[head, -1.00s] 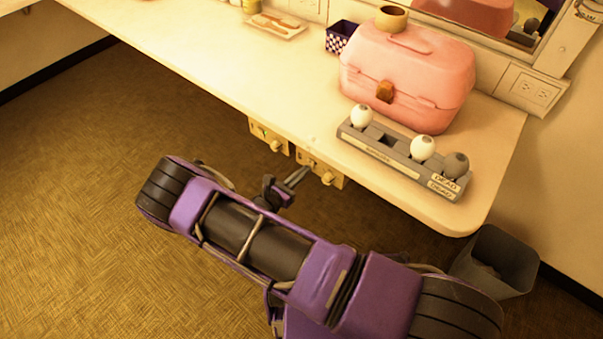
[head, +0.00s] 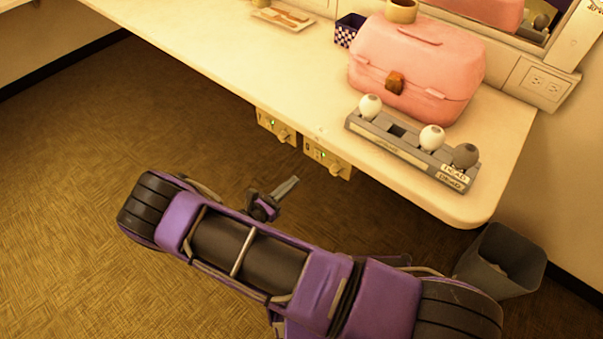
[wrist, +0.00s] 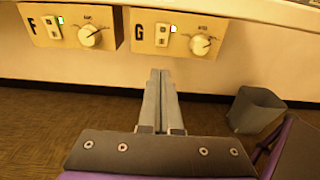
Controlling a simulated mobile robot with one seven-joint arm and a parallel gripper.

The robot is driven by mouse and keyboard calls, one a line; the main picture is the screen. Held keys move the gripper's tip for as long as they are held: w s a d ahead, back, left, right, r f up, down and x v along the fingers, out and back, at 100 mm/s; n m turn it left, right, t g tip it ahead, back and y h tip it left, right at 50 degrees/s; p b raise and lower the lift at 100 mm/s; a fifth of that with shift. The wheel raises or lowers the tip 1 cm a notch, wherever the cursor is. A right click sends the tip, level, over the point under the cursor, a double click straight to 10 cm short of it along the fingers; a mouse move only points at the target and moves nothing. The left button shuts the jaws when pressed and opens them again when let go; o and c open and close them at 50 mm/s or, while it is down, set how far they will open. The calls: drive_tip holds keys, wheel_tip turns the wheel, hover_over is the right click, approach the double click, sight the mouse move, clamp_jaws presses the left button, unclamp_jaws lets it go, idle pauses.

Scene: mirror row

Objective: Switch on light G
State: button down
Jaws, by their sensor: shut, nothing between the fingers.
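My gripper (wrist: 160,73) is shut and empty. Its fingertips (head: 296,179) are in front of and below panel G, apart from it. The exact tilt of the G switch is too small to tell.
On the counter (head: 230,55) stand a pink case (head: 420,65) and a grey bulb rack (head: 395,149) with several bulbs, some by "DEAD" labels. A grey bin (head: 500,262) stands on the floor at right. The floor in front of the panels is clear.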

drive_tip(key=v, duration=0.2)
drive_tip(key=f+v, duration=0.1)
drive_tip(key=v, duration=0.2)
drive_tip(key=shift+a, duration=0.1)
idle(0.3)
